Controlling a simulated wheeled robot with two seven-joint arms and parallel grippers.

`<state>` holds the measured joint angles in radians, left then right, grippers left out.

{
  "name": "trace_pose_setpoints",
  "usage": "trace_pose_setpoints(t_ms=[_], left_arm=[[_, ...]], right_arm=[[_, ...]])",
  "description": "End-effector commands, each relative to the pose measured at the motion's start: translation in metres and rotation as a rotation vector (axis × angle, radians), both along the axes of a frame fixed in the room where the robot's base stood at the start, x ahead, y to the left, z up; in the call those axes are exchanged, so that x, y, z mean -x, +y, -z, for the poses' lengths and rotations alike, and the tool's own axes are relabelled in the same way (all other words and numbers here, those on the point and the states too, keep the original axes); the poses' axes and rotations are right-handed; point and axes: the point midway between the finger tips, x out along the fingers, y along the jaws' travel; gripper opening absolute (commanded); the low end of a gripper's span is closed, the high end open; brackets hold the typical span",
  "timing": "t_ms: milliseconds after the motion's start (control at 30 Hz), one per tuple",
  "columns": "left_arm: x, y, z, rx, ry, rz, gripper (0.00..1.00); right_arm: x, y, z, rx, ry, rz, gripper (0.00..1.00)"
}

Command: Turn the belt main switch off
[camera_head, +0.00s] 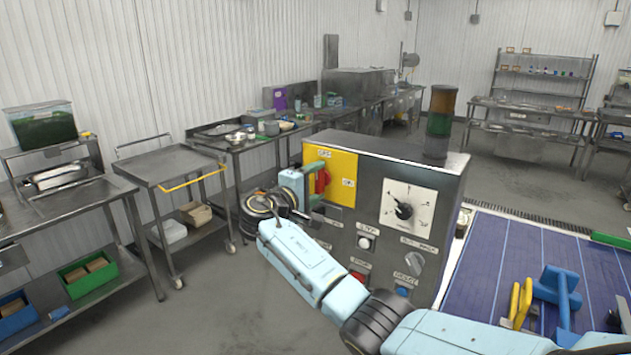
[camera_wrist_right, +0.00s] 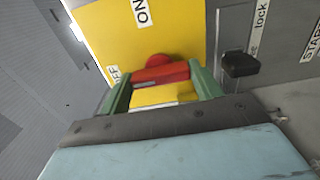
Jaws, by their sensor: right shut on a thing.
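The belt main switch is a red handle (camera_head: 323,181) on a yellow plate (camera_head: 343,166) at the upper left of a grey control box. The plate has a label at its top and one at its right. In the right wrist view the red handle (camera_wrist_right: 160,73) lies between the green fingers of my right gripper (camera_wrist_right: 162,88), which is shut on it. There, OFF is at the left and ON above. The handle's long side runs toward OFF, but its exact angle is partly hidden. My right gripper (camera_head: 314,184) reaches the plate from the left. My left gripper is out of view.
The control box (camera_head: 448,190) also carries a dial (camera_head: 407,207), a white button (camera_head: 365,242), a grey knob (camera_head: 414,263) and a signal lamp (camera_head: 440,122) on top. A blue belt (camera_head: 490,255) lies to the right. A black knob (camera_wrist_right: 240,65) sits close to my fingers.

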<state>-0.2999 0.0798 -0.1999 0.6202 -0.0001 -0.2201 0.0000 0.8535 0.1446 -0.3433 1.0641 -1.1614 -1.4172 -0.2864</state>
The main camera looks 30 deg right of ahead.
Motion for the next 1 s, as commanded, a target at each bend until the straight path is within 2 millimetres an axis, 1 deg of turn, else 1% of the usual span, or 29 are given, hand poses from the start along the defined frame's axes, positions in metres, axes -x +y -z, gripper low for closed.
trace_pose_setpoints(t_ms=[433,467,600,633,867,1000], left_arm=[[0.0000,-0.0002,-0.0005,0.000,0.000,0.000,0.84],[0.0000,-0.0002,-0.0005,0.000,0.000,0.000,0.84],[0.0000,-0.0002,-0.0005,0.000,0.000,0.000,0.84],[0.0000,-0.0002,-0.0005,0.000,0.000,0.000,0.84],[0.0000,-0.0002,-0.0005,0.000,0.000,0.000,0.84],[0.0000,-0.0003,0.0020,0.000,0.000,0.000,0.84]], right_arm=[[0.0002,0.0004,0.0016,0.006,0.018,0.000,0.41],[0.0002,0.0004,0.0016,0.006,0.018,0.000,0.65],[0.0000,0.0003,0.0012,0.006,0.016,0.000,0.83],[0.0000,0.0003,0.0011,0.005,0.015,0.000,0.85],[0.0000,0.0002,0.0005,0.005,0.013,0.000,0.85],[0.0021,0.0068,0.0014,0.005,0.011,-0.002,0.85]])
